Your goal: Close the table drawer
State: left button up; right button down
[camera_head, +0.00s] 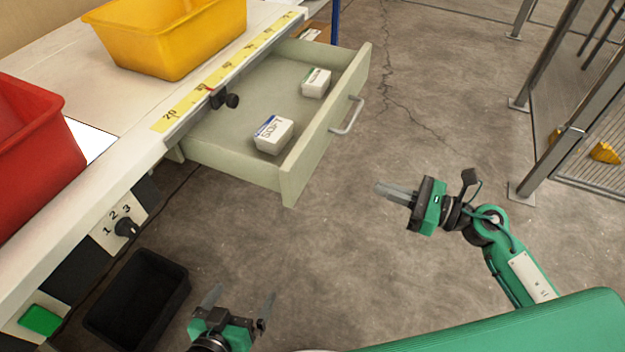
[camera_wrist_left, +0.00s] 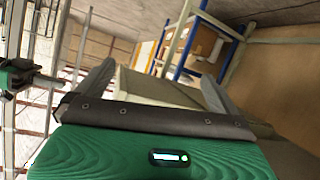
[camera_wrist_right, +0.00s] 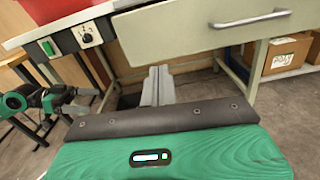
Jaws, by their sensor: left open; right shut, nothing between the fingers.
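The table drawer (camera_head: 225,153) is pulled out from under the table and holds two small white boxes, one (camera_head: 272,134) labelled SOFT and another (camera_head: 316,82) further back. Its front has a metal handle (camera_head: 347,116), which also shows in the right wrist view (camera_wrist_right: 250,19). My right gripper (camera_head: 381,188) is shut and empty, in front of the drawer, to the right of and below the handle in the head view, and not touching it. My left gripper (camera_head: 240,296) is open and empty, low in front of the table, apart from the drawer.
A yellow bin (camera_head: 170,40) and a red bin (camera_head: 35,150) stand on the table (camera_head: 75,65). A black bin (camera_head: 135,298) stands on the floor below. Metal fence posts (camera_head: 545,130) rise at the right. The floor (camera_head: 400,120) beyond the drawer front is clear.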

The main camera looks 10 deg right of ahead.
jog(key=a+n, duration=0.1)
pick_arm(q)
jog(key=a, duration=0.1)
jog(key=a+g+p, duration=0.1)
jog(key=g+y, duration=0.1)
jog(key=shift+s+a+r+p, duration=0.2)
jog(key=shift+s+a+p, duration=0.05)
jog(key=shift+a+p, duration=0.15)
pick_arm(e)
send_near(307, 165)
jog(key=x, duration=0.7)
jog(key=shift+f, duration=0.1)
